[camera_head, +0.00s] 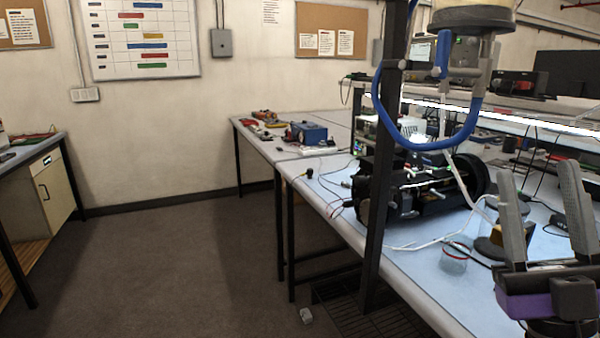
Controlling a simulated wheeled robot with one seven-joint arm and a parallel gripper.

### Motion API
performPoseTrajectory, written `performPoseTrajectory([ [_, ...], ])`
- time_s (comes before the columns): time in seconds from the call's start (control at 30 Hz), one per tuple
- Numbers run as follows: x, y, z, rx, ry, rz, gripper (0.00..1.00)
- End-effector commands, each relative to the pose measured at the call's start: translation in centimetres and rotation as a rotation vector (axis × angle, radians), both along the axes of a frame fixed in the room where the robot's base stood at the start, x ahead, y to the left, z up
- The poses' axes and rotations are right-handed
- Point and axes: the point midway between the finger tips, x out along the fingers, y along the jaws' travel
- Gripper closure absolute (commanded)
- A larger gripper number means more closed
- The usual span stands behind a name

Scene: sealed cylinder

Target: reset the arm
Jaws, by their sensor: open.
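My gripper (538,172) is at the lower right, above the near part of the bench. Its two grey fingers point up and stand wide apart, with nothing seen between them. A purple band shows at its base. A black cylindrical machine (408,190) lies on the blue bench top, left of my gripper.
A dark upright post (378,190) stands at the bench's front edge. A clear cup with a red rim (455,257) and loose cables lie on the bench (425,268) near my gripper. The floor (180,260) at left is clear.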

Motion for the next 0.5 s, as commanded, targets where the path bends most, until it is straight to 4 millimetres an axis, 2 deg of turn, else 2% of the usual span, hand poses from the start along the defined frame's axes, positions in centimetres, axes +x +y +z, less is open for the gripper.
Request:
performPoseTrajectory([
  [0.23, -1.8, -1.1, -7.3, 0.261, 0.193, -0.025, 0.53],
  [0.5, -5.5, -0.5, -16.5, 0.450, 0.456, -0.045, 0.53],
])
